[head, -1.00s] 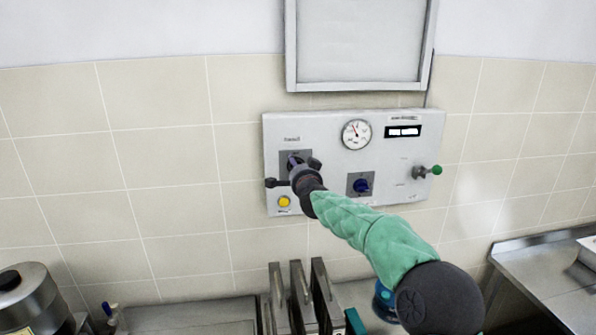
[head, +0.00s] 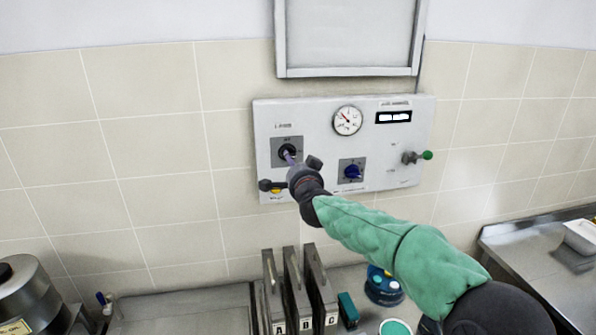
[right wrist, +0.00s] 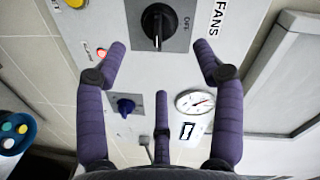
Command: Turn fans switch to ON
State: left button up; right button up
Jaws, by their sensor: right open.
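The fans switch (head: 288,150) is a black knob on a grey square plate, at the left of a white wall panel (head: 345,175). In the right wrist view the knob (right wrist: 158,25) stands near the top edge, with "OFF" printed beside it and a "FANS" label. A pale mark on the knob points down in that picture. My right gripper (head: 290,172) has purple fingers spread open in front of and just below the knob. In the right wrist view the open fingers (right wrist: 161,65) hold nothing, and I see no contact with the knob. My left gripper is out of view.
Upright metal holders (head: 292,285) stand on the counter below. A metal pot (head: 32,298) stands at left.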

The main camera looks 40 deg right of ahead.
jog(key=shift+v, duration=1.45)
jog(key=shift+f, duration=0.1)
